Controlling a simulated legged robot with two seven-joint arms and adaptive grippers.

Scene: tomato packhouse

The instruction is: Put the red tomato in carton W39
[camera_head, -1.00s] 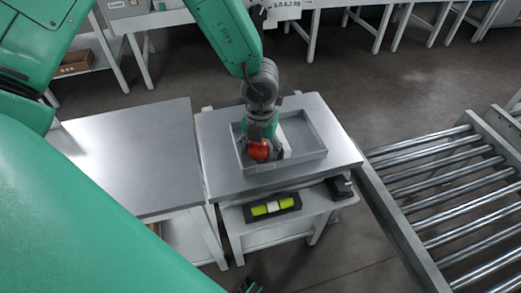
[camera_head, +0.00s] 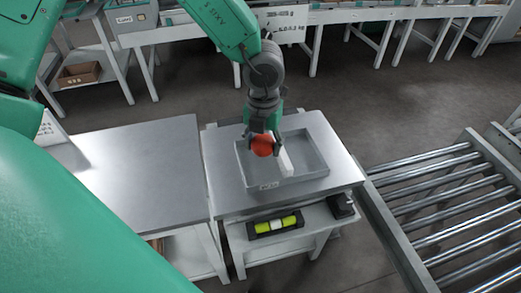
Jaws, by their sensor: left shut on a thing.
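The red tomato (camera_head: 263,146) is held in my left gripper (camera_head: 263,143), above the left part of a shallow grey tray (camera_head: 313,176). The gripper is shut on it and points down. A small white item (camera_head: 286,163) stands in the tray just right of the tomato; I cannot tell what it is. The tray has a small label on its front wall, too small to read. No carton marked W39 can be made out. My right gripper is not in view.
The tray stands on a metal table (camera_head: 226,192) with a lower shelf holding a black holder with yellow-green items (camera_head: 274,225). A bare metal table (camera_head: 140,165) is at left. A roller conveyor (camera_head: 440,205) is at right. A cardboard box (camera_head: 80,73) sits on a back-left shelf.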

